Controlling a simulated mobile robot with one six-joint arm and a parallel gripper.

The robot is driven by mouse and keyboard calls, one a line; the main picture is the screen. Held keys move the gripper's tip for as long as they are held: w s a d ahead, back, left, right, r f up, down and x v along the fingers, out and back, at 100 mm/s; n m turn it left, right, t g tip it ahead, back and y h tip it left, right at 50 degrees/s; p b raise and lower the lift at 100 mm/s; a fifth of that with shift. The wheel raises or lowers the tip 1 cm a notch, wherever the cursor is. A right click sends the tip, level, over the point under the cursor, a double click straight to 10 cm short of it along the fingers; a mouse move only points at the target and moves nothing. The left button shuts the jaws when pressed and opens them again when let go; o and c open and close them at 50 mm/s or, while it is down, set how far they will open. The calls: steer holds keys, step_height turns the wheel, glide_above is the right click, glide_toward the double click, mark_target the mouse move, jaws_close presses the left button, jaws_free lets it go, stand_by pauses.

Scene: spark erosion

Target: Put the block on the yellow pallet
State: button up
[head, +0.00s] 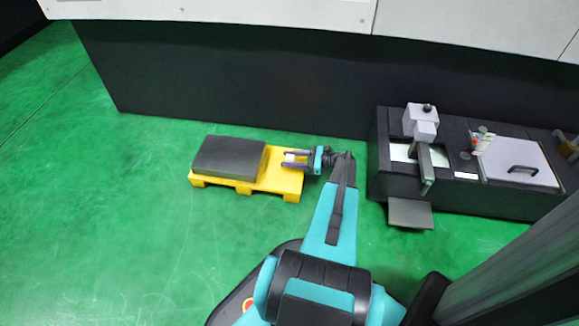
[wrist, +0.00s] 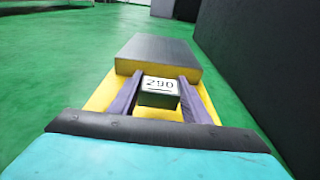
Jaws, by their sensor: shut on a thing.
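The yellow pallet (head: 278,183) lies on the green floor in front of the dark wall, and it also shows in the wrist view (wrist: 206,100). A dark slab (head: 228,157) covers its left and middle part in the head view. My gripper (head: 285,160) is over the bare right end of the pallet. In the wrist view, its two fingers (wrist: 158,92) are shut on a small block (wrist: 160,84) with a pale top marked 290. The slab (wrist: 158,55) lies just beyond the block. I cannot tell whether the block touches the pallet.
A long dark wall or cabinet (head: 240,80) runs behind the pallet. Green floor (head: 110,210) is clear to the left and front.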

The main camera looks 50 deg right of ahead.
mark_target(290, 169)
steer(key=shift+f+b, duration=0.65)
steer(key=shift+f, duration=1.45)
steer(key=shift+f, duration=0.15)
steer(key=o, duration=1.5)
steer(key=shift+c, duration=0.2)
steer(key=shift+s+d+r, duration=0.15)
steer(key=shift+s+r, duration=0.05)
steer(key=f+p+v, duration=0.1)
steer(key=p+v, duration=0.1)
steer(key=v, duration=0.5)
steer(key=shift+r, duration=0.45)
steer(key=shift+r, duration=0.1)
